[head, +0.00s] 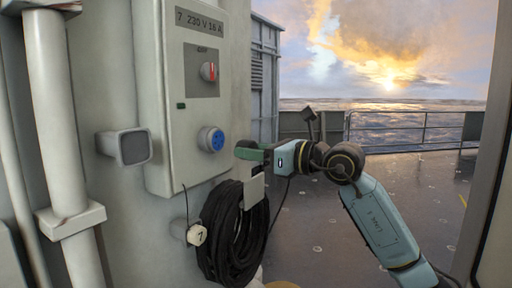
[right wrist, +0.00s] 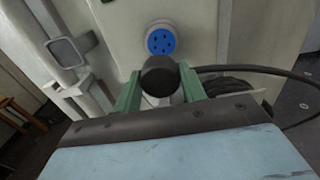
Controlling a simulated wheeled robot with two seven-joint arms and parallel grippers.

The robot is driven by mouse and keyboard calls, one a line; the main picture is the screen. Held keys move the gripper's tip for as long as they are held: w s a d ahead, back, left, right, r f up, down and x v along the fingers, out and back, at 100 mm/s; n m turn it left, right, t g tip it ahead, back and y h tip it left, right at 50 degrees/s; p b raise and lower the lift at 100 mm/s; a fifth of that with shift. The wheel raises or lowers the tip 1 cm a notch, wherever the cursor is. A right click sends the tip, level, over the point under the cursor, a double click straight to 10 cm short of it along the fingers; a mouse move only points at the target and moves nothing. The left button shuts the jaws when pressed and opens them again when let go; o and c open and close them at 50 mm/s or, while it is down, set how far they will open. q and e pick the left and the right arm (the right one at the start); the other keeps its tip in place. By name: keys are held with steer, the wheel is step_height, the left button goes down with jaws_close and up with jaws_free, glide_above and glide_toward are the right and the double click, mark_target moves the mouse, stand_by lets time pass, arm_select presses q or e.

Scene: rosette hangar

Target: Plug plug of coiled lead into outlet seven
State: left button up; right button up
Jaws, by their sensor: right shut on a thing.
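Outlet seven is a blue round socket (head: 211,139) low on a pale grey wall box marked "7 230 V 16 A". It also shows in the right wrist view (right wrist: 161,40), just beyond the plug. My right gripper (head: 243,151) has green fingers and is shut on the black plug (right wrist: 160,76), just right of the outlet. A small gap shows between gripper and socket in the head view, where the plug is hard to make out. The coiled black lead (head: 222,236) hangs on the wall below the box. My left gripper is not in view.
A switch with a red handle (head: 208,72) sits above the outlet under an "OFF" mark. A grey square fitting (head: 126,147) juts out at left. Open deck lies right, with a railing (head: 415,130) beyond.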

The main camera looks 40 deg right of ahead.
steer(key=shift+d+r, duration=0.25)
steer(key=shift+r, duration=0.4)
steer(key=shift+w+a+p, duration=0.2)
steer(key=shift+w+p, duration=0.4)
steer(key=shift+p+x, duration=0.55)
steer(key=shift+x, duration=0.3)
steer(key=shift+p+x, duration=0.6)
steer(key=shift+x, duration=0.75)
steer(key=shift+w+a, duration=0.2)
steer(key=shift+w, duration=0.2)
steer(key=o, duration=1.4)
